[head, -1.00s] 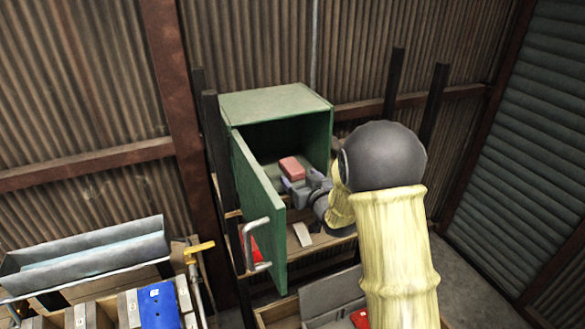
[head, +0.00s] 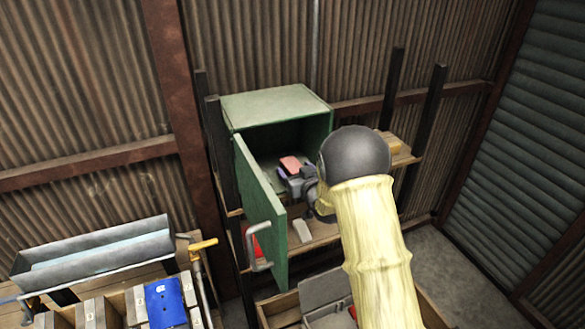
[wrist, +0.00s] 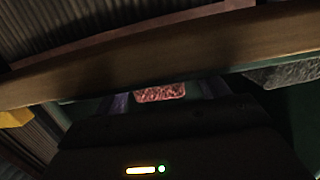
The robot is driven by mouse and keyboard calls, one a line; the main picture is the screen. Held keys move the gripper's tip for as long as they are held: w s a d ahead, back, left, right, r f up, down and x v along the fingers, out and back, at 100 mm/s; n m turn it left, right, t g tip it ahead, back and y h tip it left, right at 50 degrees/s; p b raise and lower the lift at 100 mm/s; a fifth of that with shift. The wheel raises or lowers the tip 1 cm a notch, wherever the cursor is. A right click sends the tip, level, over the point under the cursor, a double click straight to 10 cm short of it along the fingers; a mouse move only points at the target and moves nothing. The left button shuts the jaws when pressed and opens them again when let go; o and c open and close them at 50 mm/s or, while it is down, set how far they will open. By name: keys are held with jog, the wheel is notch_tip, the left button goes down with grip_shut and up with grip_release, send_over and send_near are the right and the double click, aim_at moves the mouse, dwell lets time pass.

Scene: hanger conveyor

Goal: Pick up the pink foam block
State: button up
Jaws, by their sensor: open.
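The pink foam block (head: 291,163) lies inside the green cabinet (head: 275,104), near the front of its floor. The cabinet door (head: 262,214) stands open to the left. My gripper (head: 284,175) reaches in at the cabinet opening, with its open fingers close to the block's near side. The wrist covers part of the block in the head view. In the wrist view the block (wrist: 160,93) shows between the fingers, beyond the dark gripper body. I cannot tell whether the fingers touch it.
A grey piece (head: 302,229) and a red object (head: 252,241) are on the shelf. A yellowish block (head: 391,142) lies right of the cabinet. A metal trough (head: 95,250) and a blue item (head: 165,303) are at lower left.

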aim_at(297, 169)
jog(key=c, duration=1.1)
jog(key=shift+r+b, duration=0.1)
jog(key=shift+b, duration=0.3)
jog(key=shift+s+r+b, duration=0.15)
jog(key=shift+b, duration=0.3)
notch_tip(297, 169, up, 6)
jog(key=b, duration=0.2)
jog(key=shift+d+r+b, duration=0.1)
jog(key=shift+r+b, duration=0.05)
jog(key=shift+b, duration=0.2)
jog(key=f+b+v, duration=0.1)
jog(key=b+v, duration=0.1)
jog(key=v, duration=0.4)
jog(key=b+v, duration=0.2)
jog(key=v, duration=0.5)
jog(key=f+b+v, duration=0.1)
jog(key=b+v, duration=0.1)
jog(key=v, duration=0.4)
jog(key=shift+s+f+b, duration=0.3)
jog(key=shift+s+b, duration=0.1)
jog(key=shift+s, duration=0.05)
jog(key=shift+d, duration=0.1)
